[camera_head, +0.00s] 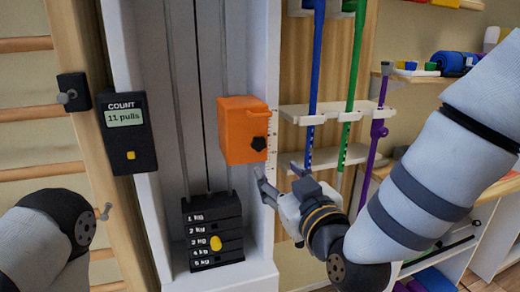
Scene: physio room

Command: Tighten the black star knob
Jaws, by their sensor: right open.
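The black star knob (258,144) sits on the lower right of an orange box (237,118), which is mounted on the white frame of a pulley column. My right gripper (278,172) is open and empty, just below and to the right of the knob. It looks apart from the knob, though the depth between them is hard to judge. Only a rounded link of my left arm shows at the lower left; its gripper is out of view.
A counter (126,133) reading "11 pulls" hangs left of the column. A weight stack (213,232) labelled in kg, with a yellow pin knob (215,243), stands below the box. Blue, green and purple bars hang in a white rack (335,113) at the right, behind my right arm.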

